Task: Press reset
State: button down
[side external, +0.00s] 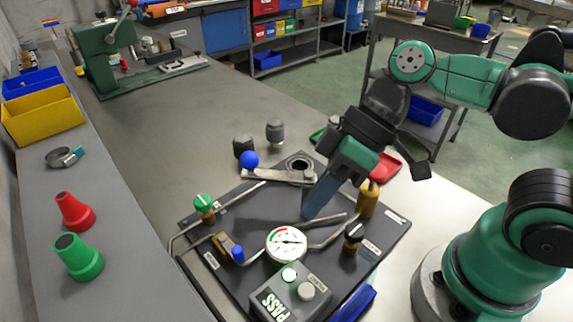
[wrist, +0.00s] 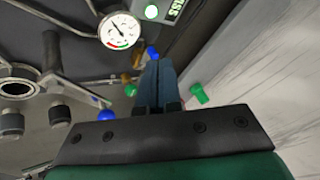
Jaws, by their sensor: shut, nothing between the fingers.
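A dark box with a lit PASS display (side external: 273,307) sits at the front of a dark panel board (side external: 220,290) in the side view. It carries a lit green-white round lamp (side external: 289,274) and a grey round button (side external: 306,291); the small label beside the button is too small to read. In the wrist view the lamp (wrist: 151,12) and part of the PASS display (wrist: 172,10) show at the top edge. My gripper (side external: 308,214) is shut and empty, its blue fingers pointing down over the board, behind the box and gauge. The closed fingers (wrist: 157,62) also show in the wrist view.
A dial gauge (side external: 286,244) stands between my fingers and the box. Pipes, a green knob (side external: 204,203), a blue knob (side external: 238,253), a black-topped valve (side external: 353,236) and a brass cylinder (side external: 367,198) surround them. A blue ball-ended lever (side external: 249,159) lies behind.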

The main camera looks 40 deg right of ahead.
jog(key=s+a+n+g, duration=0.1)
jog(key=s+a+r+n+g+y, duration=0.2)
jog(key=shift+s+a, duration=0.35)
jog(key=shift+a, duration=0.05)
send_over(312, 286)
jog(key=shift+w+f, duration=0.1)
jog(key=shift+f, duration=4.25)
jog(key=shift+r, duration=2.5)
